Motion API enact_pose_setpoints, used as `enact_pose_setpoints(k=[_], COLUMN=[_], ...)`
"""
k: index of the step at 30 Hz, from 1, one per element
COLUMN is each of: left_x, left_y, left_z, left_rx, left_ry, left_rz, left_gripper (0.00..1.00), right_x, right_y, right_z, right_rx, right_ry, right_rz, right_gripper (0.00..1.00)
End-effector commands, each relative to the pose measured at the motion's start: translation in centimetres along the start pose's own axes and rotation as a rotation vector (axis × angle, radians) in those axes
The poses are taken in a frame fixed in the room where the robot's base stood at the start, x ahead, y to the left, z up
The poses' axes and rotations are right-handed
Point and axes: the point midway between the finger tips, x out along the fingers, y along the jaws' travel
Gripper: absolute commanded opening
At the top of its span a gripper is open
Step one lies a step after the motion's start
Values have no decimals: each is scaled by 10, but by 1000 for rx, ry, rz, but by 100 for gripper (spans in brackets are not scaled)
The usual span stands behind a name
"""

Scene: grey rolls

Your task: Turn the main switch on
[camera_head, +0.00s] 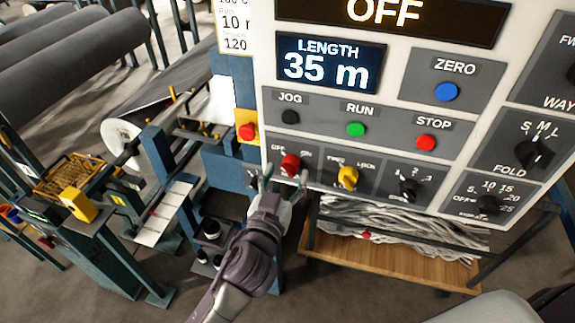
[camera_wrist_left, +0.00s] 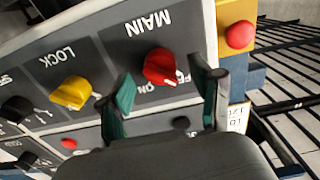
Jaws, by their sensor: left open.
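The main switch is a red rotary knob (camera_head: 290,164) at the lower left of the control panel, with OFF and ON marks beside it. In the left wrist view, the red knob (camera_wrist_left: 161,66) sits beside the upside-down word MAIN. Its exact pointing is hard to tell. My left gripper (camera_head: 283,187) is open just below and in front of the knob. In the left wrist view, its green-padded fingers (camera_wrist_left: 165,88) stand on either side of the knob, apart from it. The panel's top display (camera_head: 385,12) reads OFF. My right gripper is not in view.
A yellow lock knob (camera_head: 348,177) is right of the red knob. A red button on a yellow box (camera_head: 247,131) is at the panel's left edge. JOG, RUN and STOP buttons (camera_head: 356,129) are above. A wooden shelf (camera_head: 400,262) stands below; machinery and grey rolls (camera_head: 80,60) lie left.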

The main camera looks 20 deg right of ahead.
Motion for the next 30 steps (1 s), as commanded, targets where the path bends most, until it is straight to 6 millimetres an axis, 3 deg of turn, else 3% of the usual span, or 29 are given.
enact_pose_setpoints(k=[5, 14, 24, 25, 30], left_x=[14, 15, 15, 15, 15], left_y=[0, 0, 0, 0, 0], left_z=[-1, 0, 0, 0, 0], left_rx=[1, 0, 0, 0, 9], left_ry=[1, 1, 0, 0, 0], left_rz=[0, 0, 0, 0, 0], left_gripper=[65, 65, 8, 4, 4], right_x=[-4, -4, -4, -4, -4], right_y=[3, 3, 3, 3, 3], right_z=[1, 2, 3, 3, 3], right_rx=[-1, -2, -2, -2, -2], right_ry=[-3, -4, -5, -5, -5], right_rz=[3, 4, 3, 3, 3], right_gripper=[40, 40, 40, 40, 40])
